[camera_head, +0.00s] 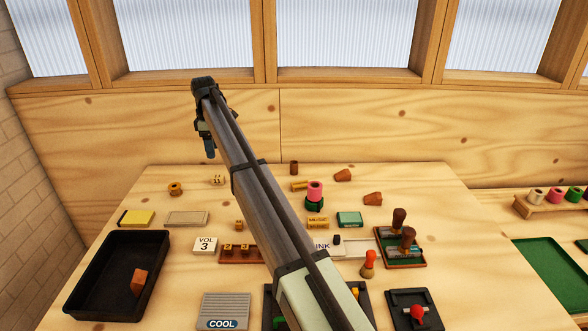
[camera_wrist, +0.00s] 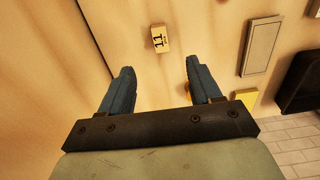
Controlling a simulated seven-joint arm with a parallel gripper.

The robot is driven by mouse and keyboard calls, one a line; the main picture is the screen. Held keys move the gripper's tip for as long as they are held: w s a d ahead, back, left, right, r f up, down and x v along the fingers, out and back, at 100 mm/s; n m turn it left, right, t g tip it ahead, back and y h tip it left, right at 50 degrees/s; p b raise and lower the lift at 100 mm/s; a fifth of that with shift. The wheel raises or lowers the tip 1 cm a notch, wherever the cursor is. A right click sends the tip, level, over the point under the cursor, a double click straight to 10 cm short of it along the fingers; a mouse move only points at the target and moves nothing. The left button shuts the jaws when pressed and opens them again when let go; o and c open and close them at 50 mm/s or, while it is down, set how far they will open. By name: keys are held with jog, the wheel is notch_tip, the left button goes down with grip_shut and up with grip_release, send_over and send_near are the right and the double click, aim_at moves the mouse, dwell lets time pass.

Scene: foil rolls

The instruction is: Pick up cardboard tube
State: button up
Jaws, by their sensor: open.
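My gripper (camera_head: 209,148) is raised over the back left of the table in the head view, fingers pointing down. In the wrist view its two blue fingers (camera_wrist: 160,78) are wide apart with nothing held between them. Several small brown pieces could be the cardboard tube, and I cannot tell which: a ring-like roll (camera_head: 175,189) at the back left, a short tan cylinder (camera_head: 300,185) on its side, and an upright brown cylinder (camera_head: 294,168). In the wrist view an orange-yellow bit shows beside the right finger, mostly hidden.
A block marked 11 (camera_head: 218,180) lies near the gripper, also in the wrist view (camera_wrist: 160,38). A yellow box (camera_head: 136,218), grey box (camera_head: 186,219) and black tray (camera_head: 80,283) are nearer. A pink-and-green roll stack (camera_head: 314,194) stands mid-table. My arm hides part of the middle.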

jog(key=w+d+r+m, duration=0.1)
jog(key=w+d, duration=0.2)
jog(key=d, duration=0.5)
jog(key=w+d+m, duration=0.1)
jog(key=w+d, duration=0.2)
jog(key=d, duration=0.6)
jog(key=m, duration=0.3)
send_over(294, 168)
jog(key=w, duration=0.1)
notch_tip(294, 168, down, 7)
jog(key=shift+w+f, duration=0.2)
jog(key=shift+f, duration=1.15)
jog(key=shift+w+f, duration=0.15)
jog(key=shift+f, duration=1.2)
jog(key=shift+c, duration=0.4)
jog(key=c, duration=1)
jog(key=shift+r, duration=0.1)
